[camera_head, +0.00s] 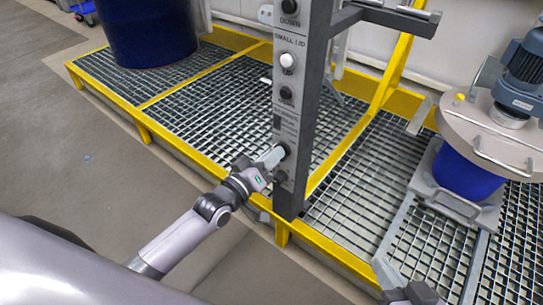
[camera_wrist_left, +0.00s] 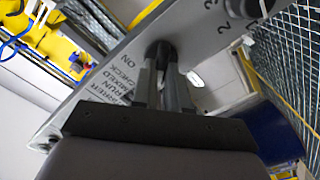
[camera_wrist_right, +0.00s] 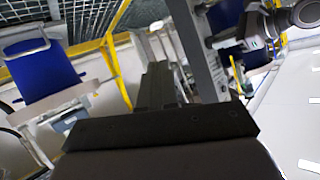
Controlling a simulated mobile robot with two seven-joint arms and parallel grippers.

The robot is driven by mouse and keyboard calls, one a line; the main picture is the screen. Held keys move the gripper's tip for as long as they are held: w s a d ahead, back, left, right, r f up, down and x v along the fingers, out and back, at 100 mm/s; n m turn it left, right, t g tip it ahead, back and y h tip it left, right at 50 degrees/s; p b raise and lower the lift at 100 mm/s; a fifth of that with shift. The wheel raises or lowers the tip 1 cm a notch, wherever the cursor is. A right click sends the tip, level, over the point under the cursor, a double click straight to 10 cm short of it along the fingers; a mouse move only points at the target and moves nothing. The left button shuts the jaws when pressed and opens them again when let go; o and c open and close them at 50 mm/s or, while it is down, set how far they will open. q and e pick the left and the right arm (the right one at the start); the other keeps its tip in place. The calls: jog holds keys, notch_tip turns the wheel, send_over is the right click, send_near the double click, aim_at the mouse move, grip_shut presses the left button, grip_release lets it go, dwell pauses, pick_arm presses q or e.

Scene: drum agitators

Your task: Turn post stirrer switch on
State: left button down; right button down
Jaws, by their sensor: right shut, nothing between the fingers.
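The control post (camera_head: 296,120) stands upright with a column of knobs and buttons on its face. My left gripper (camera_head: 275,157) is at a low knob on that face. In the left wrist view a black switch knob (camera_wrist_left: 160,48) sits between the tips of my left gripper (camera_wrist_left: 162,62), which look closed on it. The panel label beside it includes "ON", "CHECK", "MIXED" and "RUN". The gripper partly hides the knob. My right gripper (camera_head: 388,275) is low at the right, apart from the post; its fingers are shut and empty in the right wrist view (camera_wrist_right: 157,78).
A yellow-edged grating platform (camera_head: 215,90) surrounds the post. A large blue drum (camera_head: 150,35) stands at the back left. A blue vessel with a lid (camera_head: 468,172) and a motor (camera_head: 522,85) stands at the right. A dark horizontal arm (camera_head: 385,15) juts from the post's upper part.

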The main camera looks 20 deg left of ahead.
jog(key=shift+r, duration=0.15)
pick_arm(q)
jog(key=shift+s+d+m+p, duration=0.15)
jog(key=shift+m+p, duration=0.9)
jog(key=shift+m, duration=1.6)
jog(key=shift+d+m+p, duration=0.1)
jog(key=shift+m+p, duration=0.9)
jog(key=shift+m, duration=1.6)
jog(key=shift+s+d+m+p, duration=0.15)
jog(key=shift+m+p, duration=0.9)
jog(key=shift+m, duration=1.6)
pick_arm(e)
jog(key=shift+s+d+r+h, duration=0.1)
jog(key=shift+s+d+h, duration=0.3)
jog(key=shift+d, duration=0.35)
jog(key=shift+s+d+h, duration=0.2)
jog(key=shift+d+h, duration=0.25)
jog(key=shift+d, duration=0.3)
jog(key=shift+s+d+r+h, duration=0.1)
jog(key=shift+s+d+h, duration=0.3)
jog(key=shift+d, duration=0.35)
pick_arm(q)
jog(key=shift+w, duration=0.1)
pick_arm(e)
jog(key=shift+w, duration=0.1)
pick_arm(q)
jog(key=shift+f, duration=0.1)
pick_arm(e)
jog(key=shift+w, duration=0.1)
